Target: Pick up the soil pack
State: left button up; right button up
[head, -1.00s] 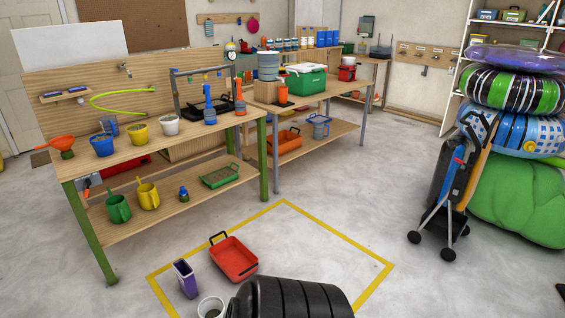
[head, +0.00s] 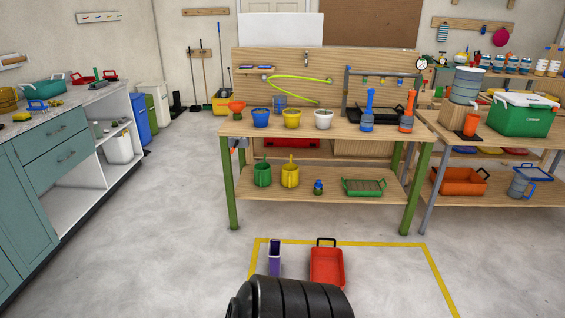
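A narrow purple upright object (head: 275,257) stands on the floor inside a yellow-taped area, left of a red tray (head: 326,267). It may be the soil pack, but its label is too small to read. No other thing in view is clearly a soil pack. Neither of my grippers is in view. A black ribbed part at the bottom centre hides some of the floor in front of the purple object and the tray.
A wooden bench (head: 365,137) holding pots and tools stands ahead, with a lower shelf of watering cans. A second bench with a green cooler (head: 522,115) is at right. A teal cabinet (head: 55,150) lines the left. Floor between cabinet and bench is clear.

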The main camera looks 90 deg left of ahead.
aim_at(274, 250)
jog(key=i+j+u, duration=0.15)
jog(key=i+u, duration=0.3)
jog(key=i+j+u, duration=0.1)
jog(key=i+u, duration=0.2)
jog(key=u, duration=0.15)
jog(key=i+l+u, duration=0.1)
jog(key=i+u, duration=0.35)
jog(key=i+l+u, duration=0.2)
jog(key=u, duration=0.25)
jog(key=i, duration=0.05)
